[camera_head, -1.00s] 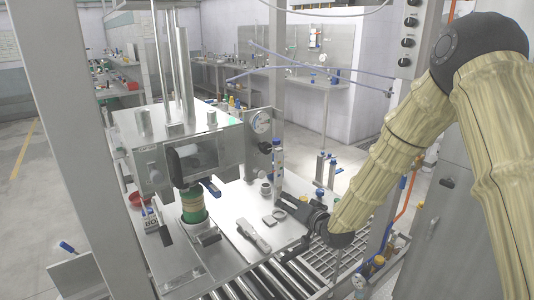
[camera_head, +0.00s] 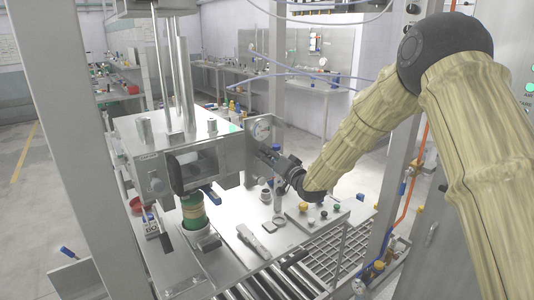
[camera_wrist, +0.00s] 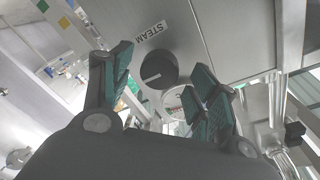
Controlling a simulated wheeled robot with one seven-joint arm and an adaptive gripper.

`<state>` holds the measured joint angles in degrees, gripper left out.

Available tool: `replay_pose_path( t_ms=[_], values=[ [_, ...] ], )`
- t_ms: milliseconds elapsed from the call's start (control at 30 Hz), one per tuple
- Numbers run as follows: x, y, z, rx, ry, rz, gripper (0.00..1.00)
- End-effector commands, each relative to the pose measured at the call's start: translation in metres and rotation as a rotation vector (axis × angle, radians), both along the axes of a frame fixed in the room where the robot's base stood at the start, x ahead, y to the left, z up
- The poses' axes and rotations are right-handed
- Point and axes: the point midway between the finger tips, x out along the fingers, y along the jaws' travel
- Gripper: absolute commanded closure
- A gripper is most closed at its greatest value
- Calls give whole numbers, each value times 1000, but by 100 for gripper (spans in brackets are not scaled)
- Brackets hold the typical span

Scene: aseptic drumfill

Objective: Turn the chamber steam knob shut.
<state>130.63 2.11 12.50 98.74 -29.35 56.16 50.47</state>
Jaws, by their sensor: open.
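The chamber steam knob (camera_wrist: 159,70) is a dark round knob with a white pointer line, on a grey metal panel (camera_wrist: 215,30) under a STEAM label (camera_wrist: 150,34). In the wrist view the pointer line runs toward the left. My gripper (camera_wrist: 164,82) is open, with one green-padded finger on each side of the knob in the picture. I cannot tell whether the fingers touch it.
A green drum (camera_head: 193,210) stands under the chamber (camera_head: 150,160).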

Motion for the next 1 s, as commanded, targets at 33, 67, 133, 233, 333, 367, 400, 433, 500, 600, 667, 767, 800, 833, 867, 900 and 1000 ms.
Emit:
replay_pose_path(
  t_ms=[33, 67, 133, 233, 333, 367, 400, 433, 500, 600, 667, 767, 800, 833, 867, 900, 1000],
  values=[
    [5, 3, 1, -2, 1, 0, 40],
    [8, 4, 1, -1, 0, -1, 40],
    [13, 8, 1, -2, 1, 0, 40],
    [18, 11, 0, -2, 1, 0, 40],
    [20, 12, 0, -2, 1, 0, 40],
    [20, 12, -1, -2, 1, 0, 40],
    [20, 12, -1, -2, 1, 0, 40],
    [20, 12, -1, -1, 1, 0, 40],
    [20, 12, -1, 0, 1, -1, 40],
    [20, 12, -1, 0, 1, -1, 44],
    [20, 12, -1, 0, 1, -1, 55],
    [20, 12, -1, 0, 1, -1, 73],
    [20, 12, -1, 0, 1, -1, 80],
    [20, 12, -1, 0, 1, -1, 86],
    [20, 12, -1, 0, 1, -1, 86],
    [20, 12, -1, 0, 1, -1, 86],
    [20, 12, -1, -4, -1, -1, 86]
  ],
)
